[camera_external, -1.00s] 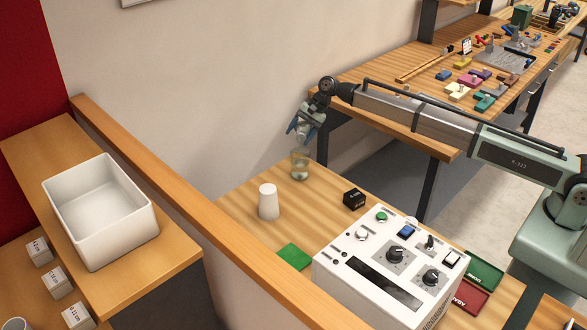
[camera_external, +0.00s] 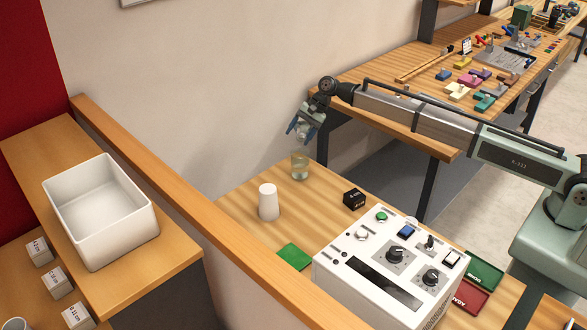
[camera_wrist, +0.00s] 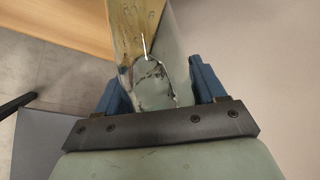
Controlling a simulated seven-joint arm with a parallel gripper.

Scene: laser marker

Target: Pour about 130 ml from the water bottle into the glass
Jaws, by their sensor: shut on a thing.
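My gripper (camera_external: 303,130) is high at the back corner of the workbench, with its blue fingers above the glass. In the wrist view my gripper (camera_wrist: 160,84) is shut on the clear water bottle (camera_wrist: 143,35), with one blue finger on each side. Pale reflections and a dark irregular outline show through the bottle. In the external view the bottle is small and hard to make out among the fingers. The clear glass (camera_external: 300,171) stands upright on the bench, just below my gripper. Its exact liquid level is hard to read. I cannot make out the glass in the wrist view.
A white cup (camera_external: 268,204) stands left of the glass. A black box (camera_external: 354,199), a green pad (camera_external: 294,257) and a white control panel (camera_external: 385,270) are nearer the camera. A wooden ledge (camera_external: 190,215) runs along the bench's left side.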

